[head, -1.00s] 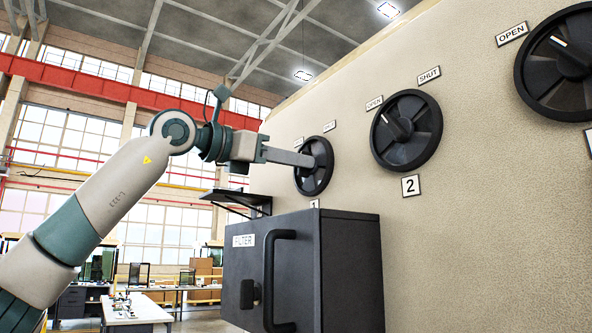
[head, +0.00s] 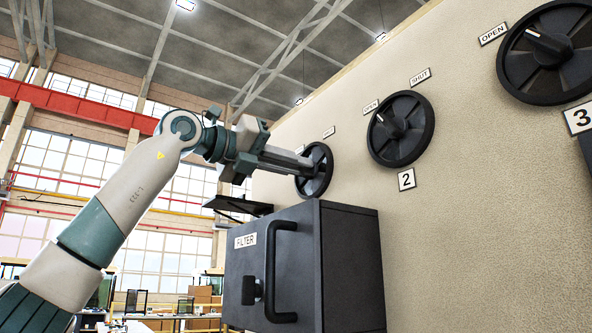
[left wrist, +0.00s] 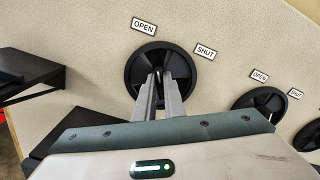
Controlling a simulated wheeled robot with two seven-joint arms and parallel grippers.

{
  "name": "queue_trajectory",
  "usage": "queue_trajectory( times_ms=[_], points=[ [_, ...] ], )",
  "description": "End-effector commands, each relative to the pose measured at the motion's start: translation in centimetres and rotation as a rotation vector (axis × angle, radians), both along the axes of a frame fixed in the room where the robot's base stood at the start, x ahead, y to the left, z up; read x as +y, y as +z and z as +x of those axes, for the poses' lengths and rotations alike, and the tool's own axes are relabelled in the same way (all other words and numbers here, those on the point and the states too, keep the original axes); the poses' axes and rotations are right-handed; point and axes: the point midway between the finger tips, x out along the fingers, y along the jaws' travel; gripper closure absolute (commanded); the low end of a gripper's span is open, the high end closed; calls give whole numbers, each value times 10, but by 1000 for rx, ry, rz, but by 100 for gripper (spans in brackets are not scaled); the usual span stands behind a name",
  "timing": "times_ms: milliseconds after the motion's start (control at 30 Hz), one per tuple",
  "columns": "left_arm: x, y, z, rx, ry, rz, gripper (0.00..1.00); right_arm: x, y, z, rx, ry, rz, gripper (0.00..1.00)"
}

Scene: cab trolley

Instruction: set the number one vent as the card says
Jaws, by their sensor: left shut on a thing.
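The number one vent (head: 321,172) is a round black dial on the beige wall, the farthest of three in the head view. It also shows in the left wrist view (left wrist: 133,70), with an OPEN label (left wrist: 144,26) at its upper left and a SHUT label (left wrist: 205,51) at its upper right. My left gripper (head: 306,163) reaches the dial's middle and is shut on its knob. The fingers cover the knob, so its pointing direction is hidden. The card is not in view. My right gripper is not in view.
Vent two (head: 401,130), with its number plate (head: 406,179), and vent three (head: 553,50) are nearer on the same wall. A dark filter box (head: 345,265) with a handle (head: 272,270) juts out below vent one. A small black shelf (head: 238,205) sits left of it.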

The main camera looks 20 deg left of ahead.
Motion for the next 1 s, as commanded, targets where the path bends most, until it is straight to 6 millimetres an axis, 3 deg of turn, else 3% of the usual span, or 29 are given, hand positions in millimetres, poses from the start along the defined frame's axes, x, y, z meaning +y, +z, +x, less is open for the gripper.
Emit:
queue_trajectory(
  times_ms=[500,600,1000],
  points=[
    [2,3,0,16,2,-30,100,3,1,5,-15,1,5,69],
    [2,3,-1,16,2,-30,72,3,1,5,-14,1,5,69],
    [2,1,-1,18,1,-26,72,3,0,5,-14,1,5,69]
  ],
)
